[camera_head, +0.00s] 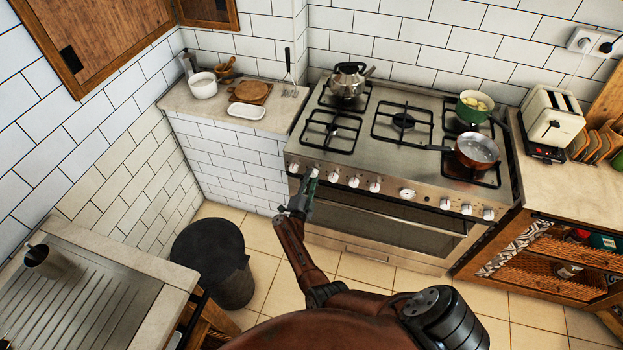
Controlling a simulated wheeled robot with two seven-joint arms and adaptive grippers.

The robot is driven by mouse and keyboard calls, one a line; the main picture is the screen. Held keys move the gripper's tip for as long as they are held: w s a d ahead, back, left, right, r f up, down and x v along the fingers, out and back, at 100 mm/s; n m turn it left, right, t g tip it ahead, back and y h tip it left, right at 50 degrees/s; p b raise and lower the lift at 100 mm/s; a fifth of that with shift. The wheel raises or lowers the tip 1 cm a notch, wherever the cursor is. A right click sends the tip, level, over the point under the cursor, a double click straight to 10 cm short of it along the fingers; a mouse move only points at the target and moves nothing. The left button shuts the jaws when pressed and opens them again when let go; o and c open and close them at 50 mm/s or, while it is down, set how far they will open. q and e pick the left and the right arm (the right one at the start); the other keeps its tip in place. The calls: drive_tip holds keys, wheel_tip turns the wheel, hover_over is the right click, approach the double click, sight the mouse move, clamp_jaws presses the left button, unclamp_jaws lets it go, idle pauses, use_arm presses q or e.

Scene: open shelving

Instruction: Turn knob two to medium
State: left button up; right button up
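The stove (368,160) stands against the back wall with a row of several white knobs along its front panel. The second knob from the left (314,173) is at the tip of my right gripper (311,181), which partly covers it. I cannot tell whether the fingers touch the knob or how far it is turned. The gripper is small and dark here, so its opening is unclear. The leftmost knob (294,167) is just left of the gripper, and the third knob (333,177) is just right of it. My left gripper is out of view.
A kettle (348,80), a green pot (474,107) and a copper pan (477,149) stand on the stove top. The oven handle (385,217) runs below the knobs. A dark bin (211,255) stands left of my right arm. Tiled floor is clear before the stove.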

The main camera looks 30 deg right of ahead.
drive_tip(key=o, duration=0.4)
